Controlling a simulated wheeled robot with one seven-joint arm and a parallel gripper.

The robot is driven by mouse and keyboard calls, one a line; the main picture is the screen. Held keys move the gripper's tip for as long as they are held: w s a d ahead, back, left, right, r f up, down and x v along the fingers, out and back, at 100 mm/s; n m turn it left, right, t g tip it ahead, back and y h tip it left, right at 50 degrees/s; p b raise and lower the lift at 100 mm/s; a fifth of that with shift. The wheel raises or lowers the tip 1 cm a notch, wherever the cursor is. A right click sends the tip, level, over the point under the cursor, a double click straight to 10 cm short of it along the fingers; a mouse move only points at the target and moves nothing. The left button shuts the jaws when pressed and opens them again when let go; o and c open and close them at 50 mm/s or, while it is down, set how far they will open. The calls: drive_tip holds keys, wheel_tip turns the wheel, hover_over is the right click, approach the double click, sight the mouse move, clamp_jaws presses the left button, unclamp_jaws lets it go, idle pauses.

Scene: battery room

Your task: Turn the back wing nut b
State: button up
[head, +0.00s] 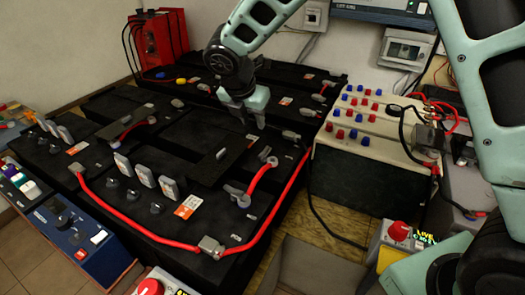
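My gripper (252,122) points down over the middle of the black battery bank (205,205), near its far part. The view is too small to show whether its fingers are apart or closed, or whether they touch anything. Grey cable clamps and lugs sit on the bank: one (290,136) just right of my gripper, one (237,194) nearer on a short red cable, and one (210,246) at the near corner. No wing nut can be made out clearly, and I cannot tell which one is b. The spot under my gripper is partly hidden by it.
Upright grey tabs (145,174) stand on the bank's left part. A long red cable (130,232) runs along its near edge. A red unit (158,42) stands at the back left, a blue instrument (70,232) at the left.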

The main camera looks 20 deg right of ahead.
sight(264, 152)
drive_tip(key=b+x, duration=0.1)
drive_tip(key=x, duration=1.4)
drive_tip(key=shift+f, duration=0.15)
clamp_jaws()
